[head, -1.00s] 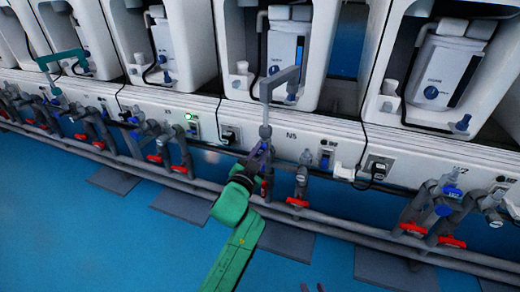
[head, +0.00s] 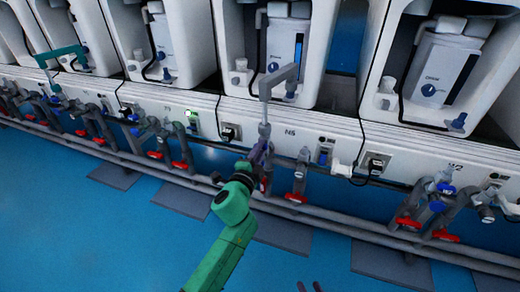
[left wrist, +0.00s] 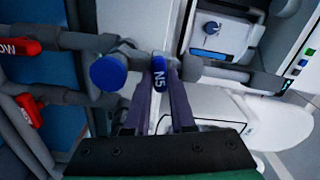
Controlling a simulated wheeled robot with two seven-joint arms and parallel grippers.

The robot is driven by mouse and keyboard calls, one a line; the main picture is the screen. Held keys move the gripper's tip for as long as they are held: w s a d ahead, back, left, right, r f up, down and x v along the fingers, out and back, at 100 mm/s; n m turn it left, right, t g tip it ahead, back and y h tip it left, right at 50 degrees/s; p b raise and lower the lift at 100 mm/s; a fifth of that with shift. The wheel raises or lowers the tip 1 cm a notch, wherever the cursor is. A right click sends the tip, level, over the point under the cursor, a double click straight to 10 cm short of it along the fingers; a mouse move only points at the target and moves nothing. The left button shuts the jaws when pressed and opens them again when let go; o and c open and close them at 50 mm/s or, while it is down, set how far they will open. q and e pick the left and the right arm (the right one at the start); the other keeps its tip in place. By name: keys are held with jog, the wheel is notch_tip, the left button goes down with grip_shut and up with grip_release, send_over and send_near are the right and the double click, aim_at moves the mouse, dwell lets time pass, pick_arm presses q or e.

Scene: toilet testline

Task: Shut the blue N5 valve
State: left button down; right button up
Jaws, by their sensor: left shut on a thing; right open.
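The blue N5 valve handle (left wrist: 160,72) stands between the fingertips of my left gripper (left wrist: 160,90) in the left wrist view, its white N5 lettering facing the camera. The gripper is shut on it. In the head view my left gripper (head: 259,153), on the green arm, reaches the pipes below the N5 label (head: 290,133); the fingers hide the blue handle there. My right gripper (head: 309,287) shows only as two small open fingertips at the bottom edge, away from the pipes.
A grey bent pipe (head: 278,78) rises just above my left gripper. Red-handled valves (head: 296,197) and grey pipes (head: 330,218) run along the white units. Another round blue knob (left wrist: 108,73) sits left of the handle. The blue floor (head: 110,240) in front is mostly clear.

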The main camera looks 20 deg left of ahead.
pick_arm(q)
jog(key=shift+f+m, duration=0.1)
jog(key=shift+m, duration=1.3)
jog(key=c, duration=0.8)
grip_release()
jog(key=shift+o, duration=0.2)
jog(key=s, duration=1.4)
jog(key=shift+s+a, duration=0.3)
jog(key=shift+a, duration=0.15)
